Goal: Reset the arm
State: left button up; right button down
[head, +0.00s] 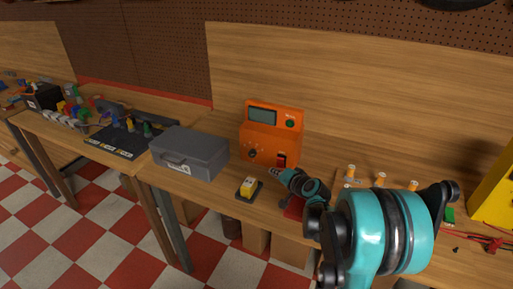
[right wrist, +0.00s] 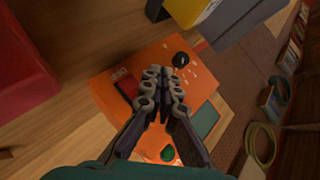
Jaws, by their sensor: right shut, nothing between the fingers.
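An orange control box (head: 262,139) stands on the workbench against the back board. Its face has a grey screen (head: 262,116), a green button (head: 290,123), a black knob (head: 252,153) and a red switch (head: 281,160). My right gripper (head: 273,171) is shut and empty, in front of the box's lower part. In the right wrist view the shut fingers (right wrist: 162,82) lie over the orange face, between the red switch (right wrist: 125,88) and the black knob (right wrist: 180,60). I cannot tell whether they touch it. My left gripper is not in view.
A grey metal case (head: 190,152) stands left of the box. A yellow-topped block on a dark base (head: 248,187) lies near the front edge. Several orange-topped pegs (head: 381,179) and a yellow object (head: 495,190) are at right. Some bench surface between them is free.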

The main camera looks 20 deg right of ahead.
jog(key=shift+a, duration=0.1)
jog(key=s+a+r+n+g+y, duration=0.1)
jog(key=s+a+r+n, duration=0.15)
jog(key=s+a, duration=0.35)
jog(key=s+a+r+n+g, duration=0.1)
jog(key=s+a+n+g, duration=0.15)
jog(key=a, duration=0.55)
jog(key=s+a+f+n+g, duration=0.1)
jog(key=s+a+n, duration=0.2)
jog(key=s, duration=0.6)
jog(key=s+a+f+n+g+h, duration=0.1)
jog(key=s+a+n, duration=0.2)
jog(key=s, duration=0.6)
jog(key=shift+s+a+f, duration=0.2)
jog(key=shift+f, duration=0.15)
